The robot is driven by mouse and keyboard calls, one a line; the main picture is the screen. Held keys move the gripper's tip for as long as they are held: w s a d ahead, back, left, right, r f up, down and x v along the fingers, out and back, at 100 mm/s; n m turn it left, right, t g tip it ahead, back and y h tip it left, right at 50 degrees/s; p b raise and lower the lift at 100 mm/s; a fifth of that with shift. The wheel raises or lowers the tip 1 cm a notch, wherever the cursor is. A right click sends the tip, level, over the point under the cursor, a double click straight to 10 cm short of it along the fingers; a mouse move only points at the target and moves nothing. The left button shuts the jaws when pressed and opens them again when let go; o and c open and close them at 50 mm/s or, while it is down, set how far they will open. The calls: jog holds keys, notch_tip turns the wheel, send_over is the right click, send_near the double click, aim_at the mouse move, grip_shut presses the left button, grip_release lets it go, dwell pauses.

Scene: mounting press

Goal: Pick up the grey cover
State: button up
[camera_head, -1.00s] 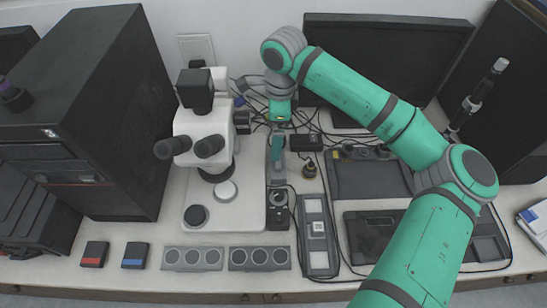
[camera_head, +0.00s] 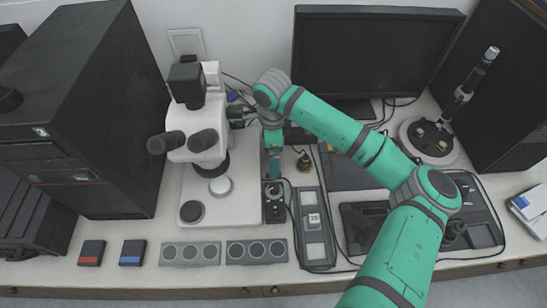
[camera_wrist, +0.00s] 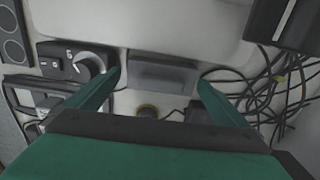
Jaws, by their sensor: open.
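The grey cover seems to be the dark grey box-shaped piece (camera_wrist: 165,73) in the middle of the wrist view, at the edge of a white base. My gripper (camera_wrist: 160,82) is open, with one green finger to the left of this piece and one to the right. Neither finger visibly touches it. In the head view my gripper (camera_head: 274,172) points down just right of the microscope, above the strip behind the black knob unit (camera_head: 275,203). There my gripper largely hides the grey piece.
A white microscope (camera_head: 200,140) stands left of my gripper. A small brass-coloured part (camera_head: 304,162) and a long grey tray (camera_head: 313,228) are to the right. Loose cables (camera_wrist: 275,100) lie at the right in the wrist view. Grey three-hole blocks (camera_head: 256,252) lie in front.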

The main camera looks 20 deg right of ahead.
jog(key=shift+d+f, duration=0.1)
jog(key=shift+f, duration=0.25)
jog(key=shift+c, duration=0.3)
jog(key=c, duration=0.8)
jog(key=shift+c, duration=0.2)
jog(key=shift+r, duration=0.1)
